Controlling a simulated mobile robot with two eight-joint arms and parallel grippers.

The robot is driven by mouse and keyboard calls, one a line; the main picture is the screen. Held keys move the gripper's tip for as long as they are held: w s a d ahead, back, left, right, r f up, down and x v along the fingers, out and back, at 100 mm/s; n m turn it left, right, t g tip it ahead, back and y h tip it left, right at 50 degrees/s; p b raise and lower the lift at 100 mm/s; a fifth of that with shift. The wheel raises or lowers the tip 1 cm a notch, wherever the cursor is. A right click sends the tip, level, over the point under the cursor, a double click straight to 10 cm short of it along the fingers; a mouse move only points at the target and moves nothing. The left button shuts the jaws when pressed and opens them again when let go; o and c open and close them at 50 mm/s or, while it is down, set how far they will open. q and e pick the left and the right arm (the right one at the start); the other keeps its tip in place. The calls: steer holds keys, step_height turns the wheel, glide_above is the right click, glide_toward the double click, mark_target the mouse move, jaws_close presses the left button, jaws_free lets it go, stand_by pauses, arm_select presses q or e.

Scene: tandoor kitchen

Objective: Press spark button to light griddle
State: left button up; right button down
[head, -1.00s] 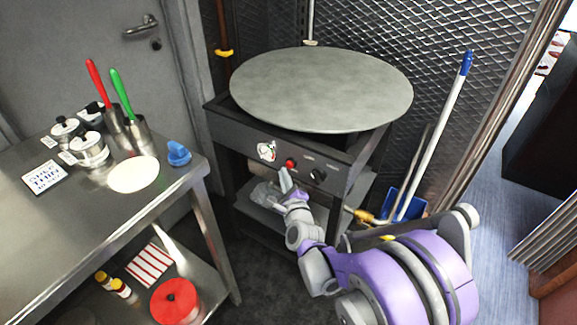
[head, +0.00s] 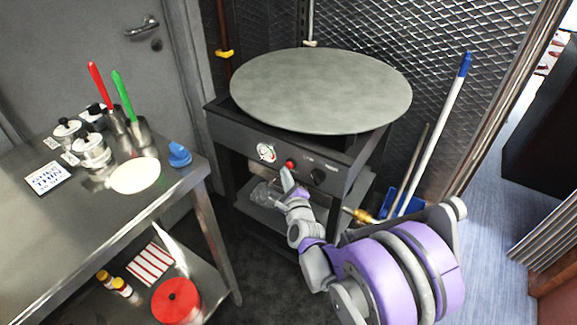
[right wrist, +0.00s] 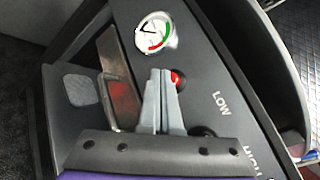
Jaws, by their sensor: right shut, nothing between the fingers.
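The griddle is a large round grey plate (head: 320,90) on a dark stand with a front panel (head: 240,135). The red spark button (head: 291,164) sits on the panel between a round gauge (head: 266,152) and a black knob (head: 319,176). My right gripper (head: 286,173) is shut and empty, its tips at the panel just below the button. In the right wrist view the shut fingertips (right wrist: 161,74) lie beside the red button (right wrist: 177,79) and partly cover it. I cannot tell whether they touch it. My left gripper is not in view.
A steel table (head: 60,240) at left holds tins, utensils with red and green handles, a white disc (head: 135,176) and a blue object (head: 179,154). A mesh wall stands behind the griddle. A broom (head: 440,125) leans at right. A brass valve (head: 362,216) is beside the stand.

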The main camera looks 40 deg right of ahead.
steer(key=shift+w+d+p, duration=0.2)
steer(key=shift+d+p, duration=0.3)
steer(key=shift+p, duration=0.05)
stand_by(0.8)
steer(key=shift+a, duration=0.15)
steer(key=shift+s+a+b, duration=0.4)
steer(key=shift+a+b, duration=0.35)
steer(key=shift+b, duration=0.05)
steer(key=shift+s+a+b, duration=0.3)
steer(key=shift+a+b, duration=0.15)
steer(key=shift+a, duration=0.35)
steer(key=shift+s+a+b, duration=0.35)
steer(key=shift+a+b, duration=0.1)
steer(key=shift+a, duration=0.3)
steer(key=shift+s+a+b, duration=0.3)
steer(key=shift+a+b, duration=0.15)
steer(key=shift+a, duration=0.35)
